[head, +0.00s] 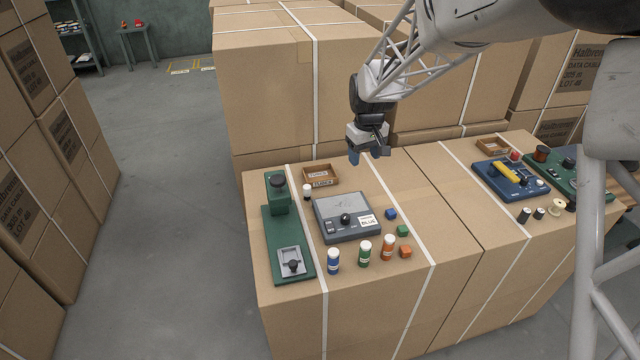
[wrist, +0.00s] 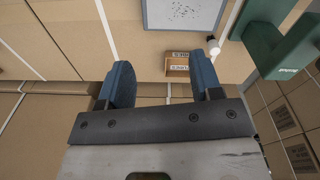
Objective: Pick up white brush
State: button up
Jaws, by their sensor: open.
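My gripper (head: 368,154) hangs in the air above the back part of the carton top, to the right of the small cardboard tray. Its two blue fingers are apart and empty, as the wrist view shows (wrist: 159,72). A small upright white piece with a dark top (head: 307,193) stands left of the grey device, near the tray. It also shows in the wrist view (wrist: 213,47), just beyond the right finger. It may be the white brush, but it is too small to tell. No other clearly brush-like white thing shows.
The cardboard tray (head: 320,175) lies behind the grey device (head: 343,228). A green press (head: 280,235) stands at left. Blue, green and orange bottles (head: 364,253) and small cubes (head: 403,231) line the front and right. A blue device (head: 511,180) and spools (head: 557,206) are farther right.

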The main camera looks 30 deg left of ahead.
aim_at(307, 186)
jog(key=a+f+n, duration=0.1)
jog(key=a+f, duration=0.3)
jog(key=a, duration=0.2)
jog(key=s+a+f+n, duration=0.1)
jog(key=a+f, duration=0.3)
jog(key=a, duration=0.2)
jog(key=a+f+n, duration=0.1)
jog(key=a+f, duration=0.3)
jog(key=a, duration=0.2)
jog(key=shift+s+f+g, duration=0.2)
jog(key=shift+s+g, duration=0.05)
jog(key=shift+g, duration=0.05)
jog(key=shift+f, duration=0.15)
jog(key=shift+f, duration=1.15)
jog(key=shift+f, duration=0.15)
jog(key=shift+d+f, duration=0.2)
jog(key=shift+f, duration=2.25)
